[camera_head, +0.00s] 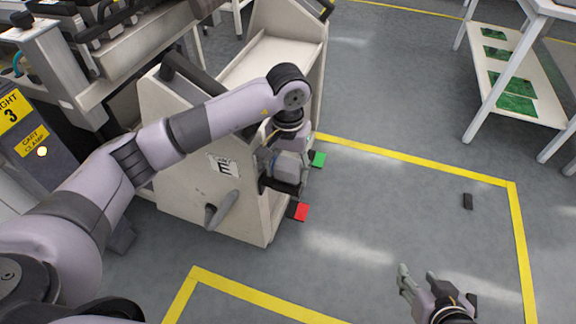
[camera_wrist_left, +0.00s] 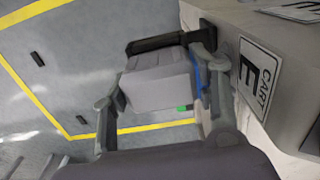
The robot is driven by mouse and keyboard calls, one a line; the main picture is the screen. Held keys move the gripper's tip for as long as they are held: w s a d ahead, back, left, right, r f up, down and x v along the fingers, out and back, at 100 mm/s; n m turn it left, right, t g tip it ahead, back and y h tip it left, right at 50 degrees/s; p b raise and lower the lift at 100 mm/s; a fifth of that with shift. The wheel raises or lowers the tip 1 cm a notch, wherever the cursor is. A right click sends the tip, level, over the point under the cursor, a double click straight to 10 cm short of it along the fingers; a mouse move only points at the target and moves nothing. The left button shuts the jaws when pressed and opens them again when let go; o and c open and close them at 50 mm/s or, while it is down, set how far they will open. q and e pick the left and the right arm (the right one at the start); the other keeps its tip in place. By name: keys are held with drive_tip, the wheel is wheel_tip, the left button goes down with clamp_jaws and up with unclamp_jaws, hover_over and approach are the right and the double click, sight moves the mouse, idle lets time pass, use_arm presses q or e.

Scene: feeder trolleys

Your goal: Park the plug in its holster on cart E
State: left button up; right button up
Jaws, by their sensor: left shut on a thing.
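Cart E (camera_head: 180,175) is a beige trolley with an "E" label (camera_head: 222,166) on its side; the label also shows in the left wrist view (camera_wrist_left: 262,77). My left gripper (camera_head: 290,160) is at the cart's right side, shut on the grey plug (camera_wrist_left: 160,82). The plug lies between its fingers in the left wrist view. A black bracket, likely the holster (camera_head: 279,187), is right by the plug; a dark bar also shows beyond the plug in the wrist view (camera_wrist_left: 160,43). I cannot tell whether the plug is seated. My right gripper (camera_head: 416,277) is open and empty over the floor.
A green block (camera_head: 318,159) and a red block (camera_head: 300,211) are low beside the cart. Yellow lines (camera_head: 420,160) mark the floor. A small black object (camera_head: 468,201) lies at right. A white table (camera_head: 500,75) stands at back right.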

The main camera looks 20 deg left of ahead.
use_arm(q)
drive_tip(key=shift+f, duration=0.2)
use_arm(e)
drive_tip(key=shift+w+a+r+t, duration=0.25)
drive_tip(key=shift+w+r+t, duration=0.25)
drive_tip(key=shift+w, duration=0.2)
use_arm(q)
drive_tip(key=o, duration=1.7)
use_arm(e)
drive_tip(key=shift+s, duration=0.1)
use_arm(q)
drive_tip(key=shift+r, duration=4)
drive_tip(key=shift+f+b, duration=0.15)
drive_tip(key=shift+b, duration=0.2)
use_arm(e)
drive_tip(key=shift+f, duration=0.15)
